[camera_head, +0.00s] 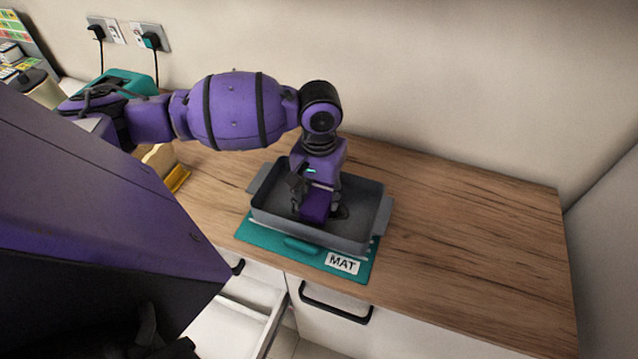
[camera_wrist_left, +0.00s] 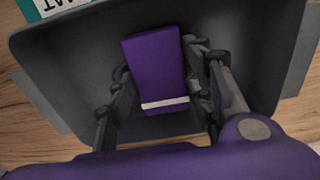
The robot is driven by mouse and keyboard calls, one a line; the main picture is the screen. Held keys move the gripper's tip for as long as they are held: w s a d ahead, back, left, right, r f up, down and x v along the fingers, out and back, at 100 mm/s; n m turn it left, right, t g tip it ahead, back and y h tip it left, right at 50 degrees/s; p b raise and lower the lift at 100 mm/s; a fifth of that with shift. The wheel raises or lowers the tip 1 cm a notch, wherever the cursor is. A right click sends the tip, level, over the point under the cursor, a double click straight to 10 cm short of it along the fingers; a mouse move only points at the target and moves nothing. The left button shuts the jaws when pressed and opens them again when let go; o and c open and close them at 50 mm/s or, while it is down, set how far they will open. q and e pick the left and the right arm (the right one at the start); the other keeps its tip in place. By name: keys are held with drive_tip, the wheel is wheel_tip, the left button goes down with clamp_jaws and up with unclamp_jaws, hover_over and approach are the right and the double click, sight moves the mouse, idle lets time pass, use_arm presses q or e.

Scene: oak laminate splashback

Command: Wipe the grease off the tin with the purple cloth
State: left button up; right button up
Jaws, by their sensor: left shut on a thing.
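The tin (camera_head: 370,222) is a grey rectangular pan with side handles, standing on a teal mat (camera_head: 262,236) labelled "MAT". Its inside also fills much of the left wrist view (camera_wrist_left: 70,62). My left gripper (camera_head: 317,203) reaches down into the tin and is shut on the purple cloth (camera_head: 314,207). In the left wrist view the cloth (camera_wrist_left: 155,62) is a folded block with a white stripe, between the two fingers. The cloth is low over the tin's floor; I cannot tell whether it touches. No grease can be made out clearly. My right gripper is not in view.
The wooden worktop (camera_head: 470,235) is clear to the right of the tin. A teal appliance (camera_head: 130,82) and a yellow-based object (camera_head: 177,178) stand to the left. A wall with sockets (camera_head: 150,37) is behind. An open drawer (camera_head: 235,318) is below the front edge.

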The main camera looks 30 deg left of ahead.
use_arm(q)
drive_tip(key=shift+f, duration=0.35)
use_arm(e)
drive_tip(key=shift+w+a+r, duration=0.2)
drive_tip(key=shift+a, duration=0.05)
use_arm(q)
drive_tip(key=shift+f, duration=0.25)
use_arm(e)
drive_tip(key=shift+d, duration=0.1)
use_arm(q)
drive_tip(key=shift+d, duration=0.1)
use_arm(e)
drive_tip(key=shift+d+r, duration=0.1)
